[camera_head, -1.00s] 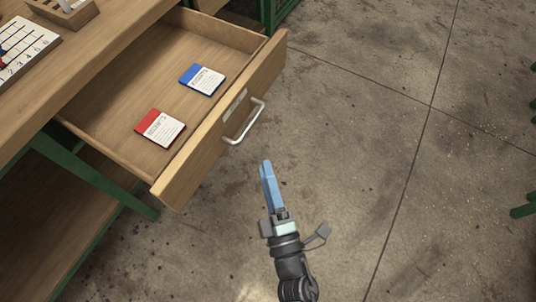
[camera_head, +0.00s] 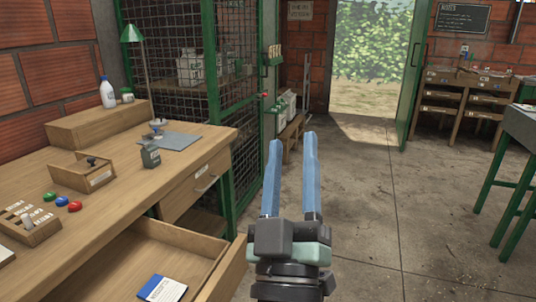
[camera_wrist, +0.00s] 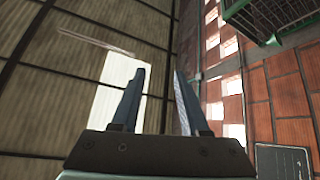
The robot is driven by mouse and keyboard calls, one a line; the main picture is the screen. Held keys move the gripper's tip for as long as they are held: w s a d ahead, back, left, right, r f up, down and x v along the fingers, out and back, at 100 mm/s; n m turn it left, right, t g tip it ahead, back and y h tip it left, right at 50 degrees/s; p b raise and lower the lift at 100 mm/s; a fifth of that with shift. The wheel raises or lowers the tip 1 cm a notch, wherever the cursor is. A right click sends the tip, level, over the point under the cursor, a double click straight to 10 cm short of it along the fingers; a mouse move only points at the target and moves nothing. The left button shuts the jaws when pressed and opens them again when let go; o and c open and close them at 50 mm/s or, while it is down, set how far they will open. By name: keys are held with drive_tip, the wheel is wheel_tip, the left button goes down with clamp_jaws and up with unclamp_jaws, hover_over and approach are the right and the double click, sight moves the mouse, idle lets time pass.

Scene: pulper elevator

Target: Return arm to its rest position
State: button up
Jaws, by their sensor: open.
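My gripper (camera_head: 292,178) stands upright in the head view, with its two blue fingers spread apart and nothing between them. It is in front of the cage and the floor, to the right of the open drawer (camera_head: 235,270). In the wrist view my gripper (camera_wrist: 158,100) points up at the roof, its fingers apart and empty.
The wooden desk (camera_head: 110,185) fills the left, with a blue-topped card (camera_head: 163,289) in its open drawer. A green mesh cage (camera_head: 190,70) stands behind. A green-legged table (camera_head: 515,180) is at the right. The concrete floor (camera_head: 390,240) between is clear.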

drive_tip(key=s+a+r+m+t+y+p, duration=0.1)
drive_tip(key=s+r+m, duration=0.1)
drive_tip(key=s+r, duration=0.35)
drive_tip(key=s+a+r+m+y, duration=0.1)
drive_tip(key=s+r, duration=0.1)
drive_tip(key=r, duration=0.6)
drive_tip(key=s+a+r+m+t+y+p, duration=0.1)
drive_tip(key=s+r+m, duration=0.15)
drive_tip(key=r, duration=0.45)
wheel_tip(320, 180, up, 24)
drive_tip(key=p, duration=2.4)
drive_tip(key=shift+s+f+n, duration=0.15)
drive_tip(key=shift+s+n, duration=0.05)
drive_tip(key=shift+n, duration=0.25)
drive_tip(key=shift+s+f, duration=0.1)
